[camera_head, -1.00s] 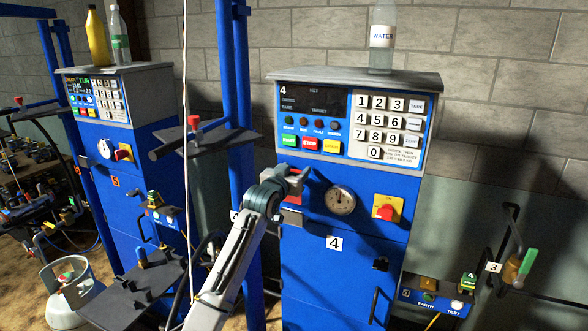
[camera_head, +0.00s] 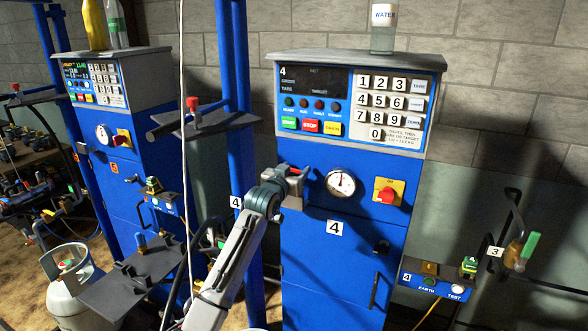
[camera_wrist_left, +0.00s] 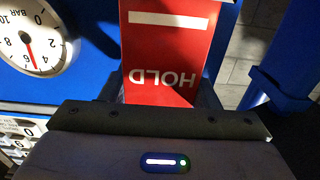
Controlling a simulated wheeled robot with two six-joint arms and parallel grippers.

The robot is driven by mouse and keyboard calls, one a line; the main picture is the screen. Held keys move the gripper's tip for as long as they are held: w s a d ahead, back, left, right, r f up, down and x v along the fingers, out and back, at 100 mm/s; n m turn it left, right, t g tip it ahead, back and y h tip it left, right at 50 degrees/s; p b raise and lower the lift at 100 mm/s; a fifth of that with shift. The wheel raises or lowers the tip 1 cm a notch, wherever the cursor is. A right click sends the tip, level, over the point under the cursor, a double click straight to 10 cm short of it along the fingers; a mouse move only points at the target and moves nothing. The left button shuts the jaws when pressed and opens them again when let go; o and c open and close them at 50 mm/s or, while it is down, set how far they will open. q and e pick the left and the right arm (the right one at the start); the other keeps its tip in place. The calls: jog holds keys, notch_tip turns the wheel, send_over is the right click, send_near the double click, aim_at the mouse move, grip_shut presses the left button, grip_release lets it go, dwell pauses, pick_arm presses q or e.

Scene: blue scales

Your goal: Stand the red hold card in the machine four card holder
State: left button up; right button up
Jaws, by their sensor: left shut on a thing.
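The red hold card (camera_wrist_left: 165,50) fills the upper middle of the left wrist view, its white HOLD lettering upside down there. My left gripper (camera_head: 296,173) is shut on the card, close to the blue front of machine four (camera_head: 345,260), left of its round gauge (camera_head: 340,183). The gripper also shows along the bottom of the wrist view (camera_wrist_left: 160,118). In the head view the gripper mostly hides the card. I cannot make out the card holder clearly behind the gripper, nor whether the card touches it. My right gripper is out of view.
A red and yellow switch (camera_head: 387,193) is right of the gauge. A keypad (camera_head: 390,105) is above. A water bottle (camera_head: 383,30) stands on top. A blue post (camera_head: 240,150) and a dark shelf (camera_head: 205,122) are close to the arm's left.

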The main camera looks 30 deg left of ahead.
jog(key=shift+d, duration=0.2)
pick_arm(q)
jog(key=shift+f, duration=0.3)
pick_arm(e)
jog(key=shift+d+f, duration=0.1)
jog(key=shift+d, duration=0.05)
pick_arm(q)
jog(key=shift+f+b, duration=0.3)
jog(key=shift+f, duration=0.2)
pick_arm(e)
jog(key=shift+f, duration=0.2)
pick_arm(q)
jog(key=shift+f, duration=0.15)
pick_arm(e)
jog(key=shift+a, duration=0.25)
pick_arm(q)
jog(key=o, duration=1)
jog(key=shift+o, duration=0.2)
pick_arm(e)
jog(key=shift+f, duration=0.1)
